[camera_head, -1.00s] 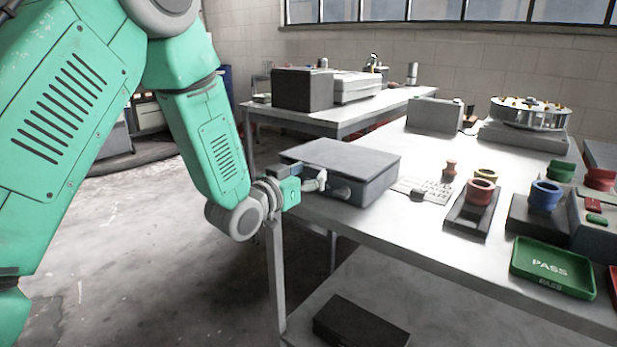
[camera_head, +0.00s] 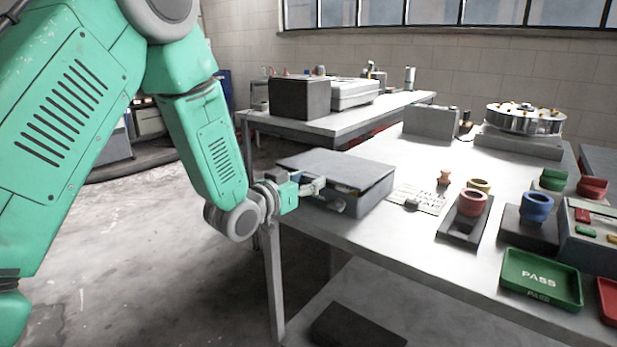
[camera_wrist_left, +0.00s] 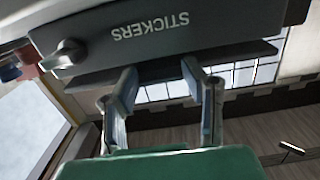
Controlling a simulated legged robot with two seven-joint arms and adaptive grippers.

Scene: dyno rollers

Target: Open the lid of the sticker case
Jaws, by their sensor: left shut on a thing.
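The grey sticker case (camera_head: 368,200) sits on the near left corner of the white workbench. Its flat grey lid (camera_head: 335,168) is slightly raised at the front-left side, with a narrow dark gap and a bit of tan showing under it. My left gripper (camera_head: 318,185) is at that front edge, shut on the lid's rim. In the left wrist view the case front (camera_wrist_left: 200,25) reads STICKERS upside down, with a round latch-like knob beside the word. The left fingers (camera_wrist_left: 160,75) meet the lid edge (camera_wrist_left: 240,52) there. My right gripper is not in view.
To the right of the case are a printed card (camera_head: 420,198), a red ring on a dark stand (camera_head: 472,203), a blue ring (camera_head: 536,207) and a green PASS tray (camera_head: 541,279). A round metal carousel (camera_head: 525,118) stands behind. A second table (camera_head: 370,112) with boxes is farther back.

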